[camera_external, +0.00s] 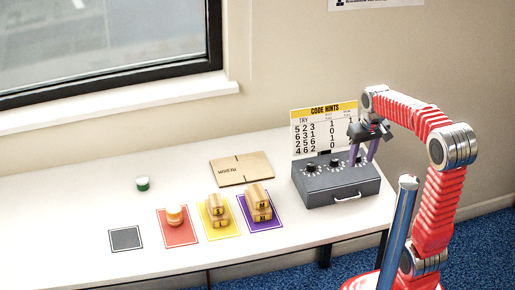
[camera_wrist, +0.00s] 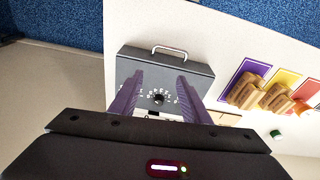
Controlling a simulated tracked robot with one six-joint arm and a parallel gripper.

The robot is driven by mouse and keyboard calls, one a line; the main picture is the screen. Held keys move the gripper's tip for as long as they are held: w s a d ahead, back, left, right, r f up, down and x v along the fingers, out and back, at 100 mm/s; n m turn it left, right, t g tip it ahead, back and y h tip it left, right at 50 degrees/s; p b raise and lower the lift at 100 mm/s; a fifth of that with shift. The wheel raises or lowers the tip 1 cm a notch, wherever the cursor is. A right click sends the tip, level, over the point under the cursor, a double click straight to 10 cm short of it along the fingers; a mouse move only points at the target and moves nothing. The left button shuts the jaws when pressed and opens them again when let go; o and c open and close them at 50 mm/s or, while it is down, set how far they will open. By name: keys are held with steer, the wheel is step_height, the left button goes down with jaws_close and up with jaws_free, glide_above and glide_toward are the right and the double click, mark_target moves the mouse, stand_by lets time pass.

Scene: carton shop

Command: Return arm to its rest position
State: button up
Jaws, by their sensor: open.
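My red arm reaches from the right in the external view. My gripper (camera_external: 364,160) is open, with its purple fingers pointing down over the top of a dark grey box (camera_external: 340,190) with several dials and a front handle. In the wrist view my gripper (camera_wrist: 155,95) has its fingers apart, with nothing held between them. The grey box (camera_wrist: 190,72) and one dial show between and beyond the fingers. Whether the fingertips touch the box I cannot tell.
A code hints card (camera_external: 324,130) stands behind the box. A flat carton (camera_external: 241,169), green-and-white jar (camera_external: 143,184), and mats in grey (camera_external: 125,239), red (camera_external: 178,236), yellow (camera_external: 233,229) and purple (camera_external: 258,223) lie left. The red, yellow and purple mats hold items. The window wall is behind.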

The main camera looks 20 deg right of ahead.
steer(key=s+d+r+m+t, duration=0.1)
steer(key=s+d+r+t, duration=0.1)
steer(key=s, duration=1.2)
steer(key=shift+s+d+t, duration=0.2)
steer(key=shift+s+t, duration=0.1)
steer(key=shift+t, duration=0.5)
steer(key=shift+r, duration=0.1)
stand_by(2.2)
